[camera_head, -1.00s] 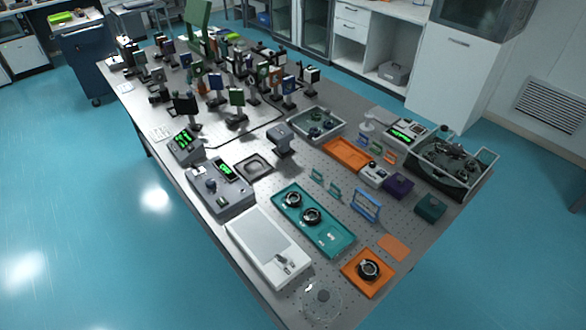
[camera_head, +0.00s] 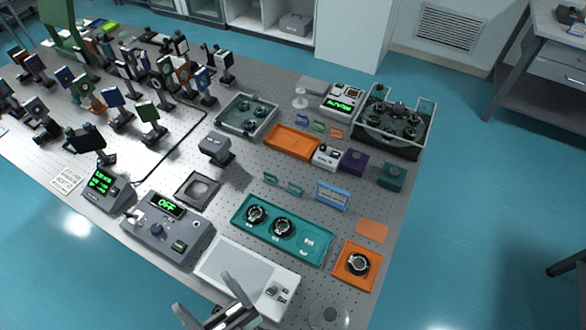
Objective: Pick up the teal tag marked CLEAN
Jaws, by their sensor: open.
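Two small teal upright pieces, a left one (camera_head: 270,178) and a right one (camera_head: 294,188), stand on the optical table (camera_head: 225,186) behind the teal tray. The lettering is too small to read, so I cannot tell which, if either, is marked CLEAN. My gripper (camera_head: 204,292) shows at the bottom edge, over the front of the white flat instrument (camera_head: 238,268). Its fingers are apart and nothing shows between them. It is well in front of the teal pieces and touches neither.
The teal tray (camera_head: 312,244) holds two dark round mounts. A blue rack (camera_head: 332,195), orange card (camera_head: 372,230) and orange tray (camera_head: 345,279) are to the right. The grey OFF controller (camera_head: 168,232) is at left. Small blue, green and orange tags (camera_head: 318,126) stand farther back.

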